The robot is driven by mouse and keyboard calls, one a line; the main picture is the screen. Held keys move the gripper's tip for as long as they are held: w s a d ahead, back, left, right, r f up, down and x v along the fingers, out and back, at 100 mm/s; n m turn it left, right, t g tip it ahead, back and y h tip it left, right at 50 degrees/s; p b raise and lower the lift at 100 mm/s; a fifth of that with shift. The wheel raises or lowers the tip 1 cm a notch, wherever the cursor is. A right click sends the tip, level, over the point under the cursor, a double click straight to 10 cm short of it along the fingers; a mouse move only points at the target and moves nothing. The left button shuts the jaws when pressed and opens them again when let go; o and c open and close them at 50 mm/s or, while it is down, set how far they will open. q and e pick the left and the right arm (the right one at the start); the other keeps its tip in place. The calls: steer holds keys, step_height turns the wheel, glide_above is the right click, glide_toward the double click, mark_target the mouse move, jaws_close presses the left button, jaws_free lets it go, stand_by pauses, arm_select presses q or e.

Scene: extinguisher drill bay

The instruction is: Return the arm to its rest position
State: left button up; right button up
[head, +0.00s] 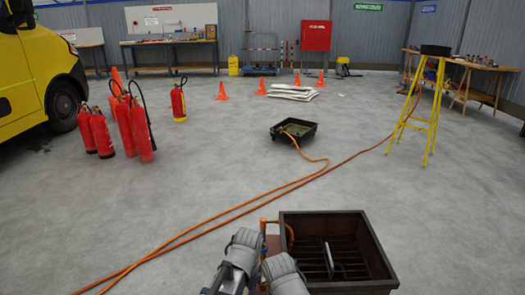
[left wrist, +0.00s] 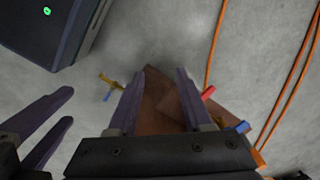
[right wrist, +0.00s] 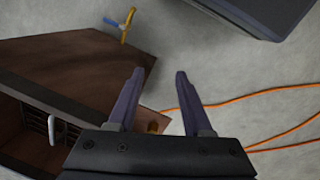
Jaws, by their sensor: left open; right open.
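My left gripper (left wrist: 161,72) is open and empty in the left wrist view. Its fingers are spread over a brown stand (left wrist: 158,92) that carries small valves with a red handle (left wrist: 208,92) and a blue handle (left wrist: 243,127). My right gripper (right wrist: 160,72) is open and empty in the right wrist view, beside a brown box (right wrist: 85,65) with a grate inside. In the head view both my arms come in at the bottom centre, close together, left of the brown box (head: 375,255). Their fingertips cannot be made out there.
An orange pipe (head: 264,226) stands close by my arms. An orange hose (head: 225,212) runs across the floor near a black tray (head: 293,130). Red extinguishers (head: 140,130) stand left, by a yellow vehicle (head: 30,75). A yellow stool (head: 432,105) stands right. Much of the middle floor is clear.

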arm_select(q)
steer(key=s+a+n, duration=0.1)
steer(key=s+n, duration=0.5)
steer(key=s, duration=0.3)
step_height(320, 180, up, 35)
steer(key=p, duration=3.4)
steer(key=shift+w+f+p, duration=0.2)
steer(key=shift+w+p, duration=0.05)
steer(key=shift+p, duration=0.05)
